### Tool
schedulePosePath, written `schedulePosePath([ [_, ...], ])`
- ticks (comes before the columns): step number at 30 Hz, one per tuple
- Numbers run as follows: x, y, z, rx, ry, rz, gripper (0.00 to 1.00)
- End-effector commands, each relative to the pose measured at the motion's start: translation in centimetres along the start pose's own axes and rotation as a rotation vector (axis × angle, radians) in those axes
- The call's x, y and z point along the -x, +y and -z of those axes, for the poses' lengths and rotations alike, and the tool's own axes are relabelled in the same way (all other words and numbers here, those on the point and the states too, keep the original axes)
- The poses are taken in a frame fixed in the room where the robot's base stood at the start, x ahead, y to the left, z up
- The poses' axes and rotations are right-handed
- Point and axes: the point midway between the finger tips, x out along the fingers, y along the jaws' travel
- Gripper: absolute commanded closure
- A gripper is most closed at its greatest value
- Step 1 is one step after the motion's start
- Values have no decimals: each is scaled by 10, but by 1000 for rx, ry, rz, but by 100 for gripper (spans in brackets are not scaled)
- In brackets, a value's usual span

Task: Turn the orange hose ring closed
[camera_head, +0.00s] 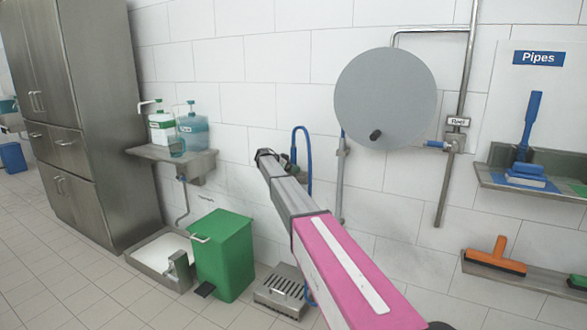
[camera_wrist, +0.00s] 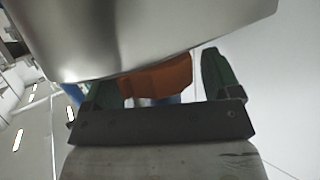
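The orange ring (camera_wrist: 158,80) shows in the wrist view between the two green fingers of my gripper (camera_wrist: 157,72). A shiny metal surface covers its upper part. Blue (camera_wrist: 172,99) shows just below the ring. The fingers stand apart, with a visible gap between the ring and the right finger. The left finger is close to the ring's left side, and I cannot tell if it touches. In the head view my gripper (camera_head: 266,158) is small, in front of the wall by the blue hose (camera_head: 302,132). The ring cannot be made out there.
A grey disc (camera_head: 385,97) and pipes are on the wall to the right. A shelf with bottles (camera_head: 172,152) is at the left. The floor at the lower left is clear.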

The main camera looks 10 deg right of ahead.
Motion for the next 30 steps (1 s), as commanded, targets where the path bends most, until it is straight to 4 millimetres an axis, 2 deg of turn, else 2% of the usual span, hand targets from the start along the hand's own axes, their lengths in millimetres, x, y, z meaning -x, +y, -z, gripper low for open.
schedulePosePath([
  [8, 2, 0, 1, 0, 2, 1, 17],
  [14, 15, 0, 1, 0, 2, 1, 17],
  [25, 80, -1, 0, 0, 1, 3, 17],
  [30, 103, 0, 0, 0, 1, 2, 17],
])
